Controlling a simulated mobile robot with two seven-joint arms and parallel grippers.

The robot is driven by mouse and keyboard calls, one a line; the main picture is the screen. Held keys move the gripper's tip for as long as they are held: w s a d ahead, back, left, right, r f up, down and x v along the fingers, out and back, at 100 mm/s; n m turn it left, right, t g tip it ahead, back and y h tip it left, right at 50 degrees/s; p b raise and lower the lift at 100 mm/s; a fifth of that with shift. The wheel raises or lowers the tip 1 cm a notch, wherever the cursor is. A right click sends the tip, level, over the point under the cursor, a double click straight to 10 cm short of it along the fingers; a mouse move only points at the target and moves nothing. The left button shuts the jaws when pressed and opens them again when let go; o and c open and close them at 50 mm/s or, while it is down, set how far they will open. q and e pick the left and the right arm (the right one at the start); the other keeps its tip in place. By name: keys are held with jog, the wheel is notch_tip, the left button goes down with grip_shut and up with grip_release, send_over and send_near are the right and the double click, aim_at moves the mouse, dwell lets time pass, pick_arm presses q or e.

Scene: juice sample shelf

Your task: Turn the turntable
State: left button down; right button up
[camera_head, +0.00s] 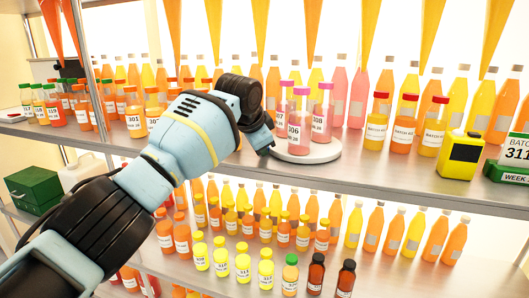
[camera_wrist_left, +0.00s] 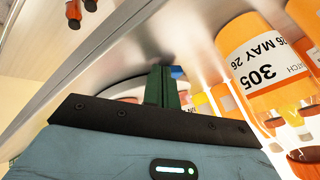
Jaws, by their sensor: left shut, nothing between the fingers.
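The turntable (camera_head: 312,155) is a white round disc on the upper shelf, right of the middle in the head view. Several juice bottles with pink caps (camera_head: 297,118) stand upright on it, one labelled 306. My left gripper (camera_head: 265,151) is at the disc's left edge, low over the shelf; I cannot tell whether it touches the rim. In the left wrist view its green fingers (camera_wrist_left: 163,88) are together with nothing between them. A pale curved rim, probably the turntable (camera_wrist_left: 115,88), shows beside the fingers, partly hidden by the gripper body. My right gripper is not in view.
An orange bottle labelled 305 (camera_wrist_left: 262,65) stands close to the gripper in the left wrist view. Red-capped bottles (camera_head: 405,125) and a yellow device (camera_head: 461,155) stand right of the turntable. Bottle rows line the shelf's back. The shelf's front edge (camera_head: 370,192) runs below.

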pick_arm(q)
jog(key=shift+w+a, duration=0.15)
jog(key=shift+w, duration=0.15)
jog(key=shift+a, duration=0.1)
jog(key=shift+w+a+r, duration=0.1)
dwell(0.3)
